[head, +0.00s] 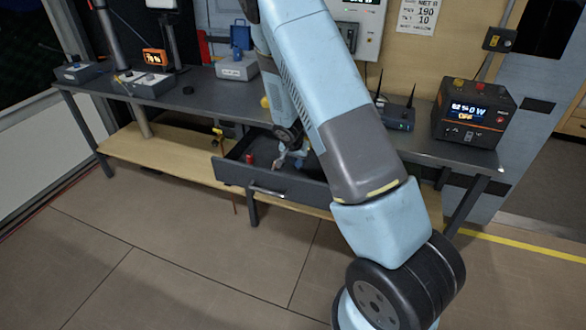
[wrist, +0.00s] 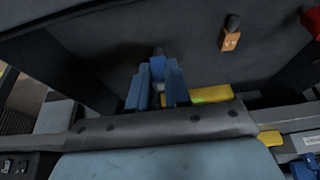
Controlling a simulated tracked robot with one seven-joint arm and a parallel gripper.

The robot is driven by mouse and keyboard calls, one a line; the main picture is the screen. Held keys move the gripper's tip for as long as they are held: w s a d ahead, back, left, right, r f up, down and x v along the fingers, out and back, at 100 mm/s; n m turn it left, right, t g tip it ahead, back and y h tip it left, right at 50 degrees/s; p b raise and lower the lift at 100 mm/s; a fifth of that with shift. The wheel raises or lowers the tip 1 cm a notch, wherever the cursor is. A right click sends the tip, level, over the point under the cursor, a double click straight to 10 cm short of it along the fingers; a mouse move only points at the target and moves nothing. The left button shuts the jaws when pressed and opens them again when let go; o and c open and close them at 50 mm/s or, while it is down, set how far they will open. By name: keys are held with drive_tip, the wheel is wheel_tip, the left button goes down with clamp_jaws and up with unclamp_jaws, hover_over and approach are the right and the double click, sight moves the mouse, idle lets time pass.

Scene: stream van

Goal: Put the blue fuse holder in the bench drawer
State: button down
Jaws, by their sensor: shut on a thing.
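The bench drawer (head: 287,190) is pulled open below the bench, dark grey with a handle on its front. My gripper (head: 292,158) is small in the head view, reaching down at the open drawer, partly hidden by my arm. In the wrist view my gripper (wrist: 157,84) has its two blue fingers shut on the blue fuse holder (wrist: 158,64), whose end shows between the fingertips. The dark drawer interior lies beyond it. I cannot tell whether the holder touches the drawer floor.
A red item (head: 249,160) stands in the drawer's left part. The wrist view shows an orange item (wrist: 231,38) and a yellow item (wrist: 211,94) near my gripper. The bench top (head: 200,98) is above, with a black power unit (head: 474,115) at right.

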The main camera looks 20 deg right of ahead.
drive_tip(key=shift+w+a+f, duration=0.15)
drive_tip(key=shift+w+f, duration=0.2)
drive_tip(key=shift+f, duration=1.6)
drive_tip(key=shift+f, duration=0.1)
drive_tip(key=c, duration=1.1)
unclamp_jaws()
